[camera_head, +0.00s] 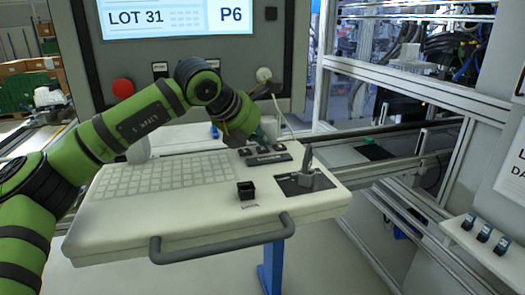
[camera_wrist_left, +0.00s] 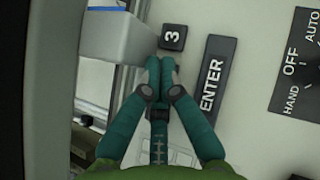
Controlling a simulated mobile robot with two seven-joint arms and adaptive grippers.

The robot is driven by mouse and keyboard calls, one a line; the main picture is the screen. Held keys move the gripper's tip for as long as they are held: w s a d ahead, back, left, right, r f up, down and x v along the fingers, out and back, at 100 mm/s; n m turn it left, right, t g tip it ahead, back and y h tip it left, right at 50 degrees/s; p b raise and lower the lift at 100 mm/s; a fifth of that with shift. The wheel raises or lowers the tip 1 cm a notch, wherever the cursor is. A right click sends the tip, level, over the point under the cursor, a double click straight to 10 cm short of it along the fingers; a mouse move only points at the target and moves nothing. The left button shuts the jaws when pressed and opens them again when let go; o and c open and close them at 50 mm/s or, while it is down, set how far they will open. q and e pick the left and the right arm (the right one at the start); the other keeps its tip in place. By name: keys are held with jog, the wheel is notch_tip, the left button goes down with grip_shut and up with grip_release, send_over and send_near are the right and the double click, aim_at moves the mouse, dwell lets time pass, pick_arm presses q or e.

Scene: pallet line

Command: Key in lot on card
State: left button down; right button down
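A blue-and-white display (camera_head: 180,18) at the top of the head view reads LOT 31 and P6. On the console, a dark key marked 3 (camera_wrist_left: 173,37) shows in the left wrist view, and the same key (camera_head: 280,147) sits behind the ENTER key in the head view. The long ENTER key (camera_wrist_left: 212,82) also shows in the head view (camera_head: 268,159). My right gripper is out of view.
The pale console (camera_head: 150,220) carries a keyboard (camera_head: 160,175), a small black open box (camera_head: 246,190) and a HAND/OFF/AUTO selector (camera_head: 305,180). A grey handle (camera_head: 222,245) runs along its front. A red button (camera_head: 123,88) is on the panel behind.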

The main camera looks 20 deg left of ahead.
aim_at(261, 150)
pick_arm(q)
jog(key=shift+f+b, duration=0.55)
jog(key=shift+b, duration=0.05)
dwell(0.6)
jog(key=shift+r, duration=0.15)
jog(key=shift+r+p, duration=0.5)
jog(key=shift+r, duration=0.3)
jog(key=shift+r, duration=0.1)
jog(key=shift+r+p, duration=1.7)
jog(key=shift+r, duration=0.75)
jog(key=shift+f, duration=0.1)
